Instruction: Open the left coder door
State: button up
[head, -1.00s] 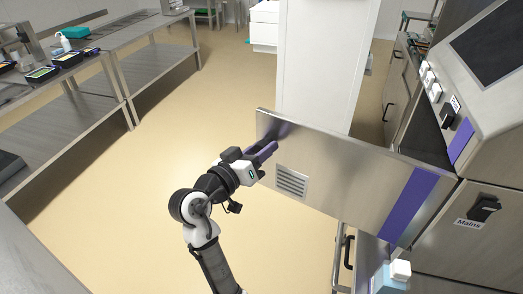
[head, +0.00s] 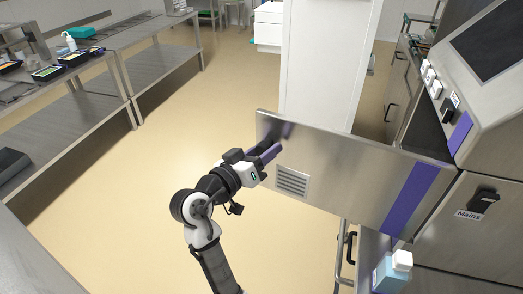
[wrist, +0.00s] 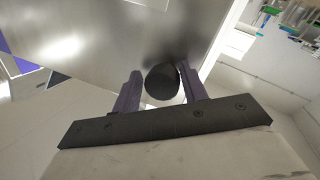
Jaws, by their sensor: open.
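The coder door is a steel panel (head: 340,178) with a vent grille and a purple stripe. It stands swung far out from the machine, its right end at the machine's side and its free end to the left. My gripper (head: 270,151) is at the door's free left end, on its near face. In the wrist view my gripper (wrist: 160,78) is open, with a purple finger on either side of a round black knob (wrist: 162,84) on the door (wrist: 95,40). I cannot tell whether either finger touches the knob. In the head view the knob is hidden.
The steel machine (head: 480,235) with a Mains switch (head: 484,200) stands at the right. A white column (head: 325,70) rises behind the door. Steel tables (head: 150,48) line the left. The floor (head: 165,130) between them and the door is clear.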

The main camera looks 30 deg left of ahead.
jog(key=shift+o, duration=1.2)
jog(key=s+a+b, duration=0.2)
jog(key=s, duration=1.1)
jog(key=shift+s+a+b, duration=0.25)
jog(key=shift+s+b, duration=0.05)
jog(key=shift+b, duration=0.05)
